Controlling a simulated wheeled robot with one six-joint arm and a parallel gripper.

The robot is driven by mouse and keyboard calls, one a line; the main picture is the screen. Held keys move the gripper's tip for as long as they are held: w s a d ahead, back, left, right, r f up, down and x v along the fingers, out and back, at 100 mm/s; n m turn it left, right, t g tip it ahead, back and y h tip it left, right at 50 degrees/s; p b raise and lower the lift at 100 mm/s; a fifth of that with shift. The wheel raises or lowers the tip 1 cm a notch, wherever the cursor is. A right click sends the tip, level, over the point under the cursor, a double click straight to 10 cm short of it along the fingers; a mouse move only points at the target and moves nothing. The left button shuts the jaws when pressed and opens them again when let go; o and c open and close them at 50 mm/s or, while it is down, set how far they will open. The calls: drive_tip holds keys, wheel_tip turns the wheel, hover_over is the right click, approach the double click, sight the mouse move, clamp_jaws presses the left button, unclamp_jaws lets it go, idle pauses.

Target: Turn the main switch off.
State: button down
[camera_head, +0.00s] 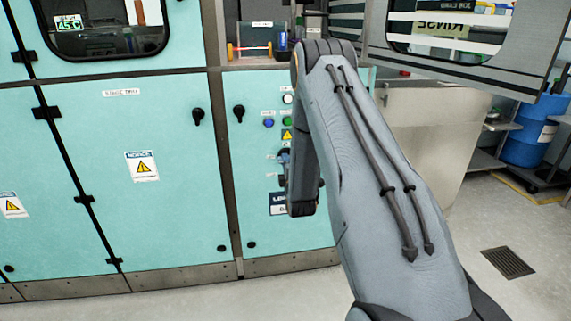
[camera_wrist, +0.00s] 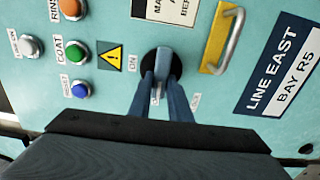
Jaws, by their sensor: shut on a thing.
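The main switch (camera_wrist: 162,57) is a round black dial with a pale lever on the light-teal panel, near the middle of the wrist view. My gripper (camera_wrist: 160,76) is shut on its lever, with one blue-grey finger on each side. A small "ON" label (camera_wrist: 132,63) is left of the dial, and another small label, too blurred to read surely, is at its lower right. In the head view my gripper (camera_head: 284,160) is at the panel, partly behind my arm, and the switch is mostly hidden there.
Green (camera_wrist: 80,88), blue, white and orange buttons and a yellow warning sign (camera_wrist: 111,56) lie left of the switch. A metal handle on a yellow plate (camera_wrist: 215,50) and a "LINE EAST BAY R5" sign (camera_wrist: 284,75) lie right. Teal cabinet doors (camera_head: 95,215) stand left.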

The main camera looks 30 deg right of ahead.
drive_tip(key=c, duration=1.6)
unclamp_jaws()
drive_tip(key=shift+c, duration=0.2)
drive_tip(key=shift+s, duration=0.1)
drive_tip(key=v, duration=0.7)
drive_tip(key=shift+s, duration=0.3)
drive_tip(key=shift+a+r, duration=0.1)
drive_tip(key=shift+a, duration=0.1)
